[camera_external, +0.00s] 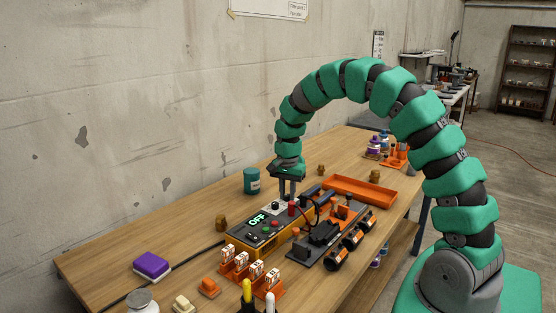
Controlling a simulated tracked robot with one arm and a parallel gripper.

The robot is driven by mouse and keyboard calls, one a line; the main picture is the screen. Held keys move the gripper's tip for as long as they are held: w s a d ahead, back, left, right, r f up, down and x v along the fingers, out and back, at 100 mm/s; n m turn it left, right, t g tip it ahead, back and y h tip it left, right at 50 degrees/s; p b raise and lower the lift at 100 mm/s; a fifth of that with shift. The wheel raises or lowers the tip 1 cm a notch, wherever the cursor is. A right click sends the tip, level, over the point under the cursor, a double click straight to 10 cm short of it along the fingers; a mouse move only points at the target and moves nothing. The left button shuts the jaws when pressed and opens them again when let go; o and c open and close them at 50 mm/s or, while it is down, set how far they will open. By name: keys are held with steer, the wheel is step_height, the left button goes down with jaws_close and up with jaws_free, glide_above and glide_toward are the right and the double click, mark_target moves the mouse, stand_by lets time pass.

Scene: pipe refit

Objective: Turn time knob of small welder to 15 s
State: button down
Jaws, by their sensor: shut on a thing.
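The small welder (263,231) is a yellow and dark box on the wooden bench. Its green display reads OFF, and small red, green and dark knobs or buttons sit on its top panel. My gripper (287,195) points straight down over the far end of the welder's panel. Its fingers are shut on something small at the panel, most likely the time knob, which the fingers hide. The knob's pointer and any time markings cannot be read at this size. A red post or knob (293,208) stands just right of the fingers.
A teal can (251,181) stands left of my gripper. An orange tray (359,190) lies behind to the right. A dark clamp fixture (325,236) with black cylinders is right of the welder. Orange holders with white cards (250,268) and a purple sponge-like block (152,264) are nearer the front.

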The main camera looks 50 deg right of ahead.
mark_target(287, 195)
steer(key=shift+m, duration=0.3)
stand_by(0.4)
steer(key=c, duration=1.2)
jaws_free()
steer(key=shift+c, duration=0.2)
steer(key=shift+r, duration=0.15)
step_height(287, 195, up, 14)
steer(key=shift+f, duration=0.25)
steer(key=shift+w, duration=0.1)
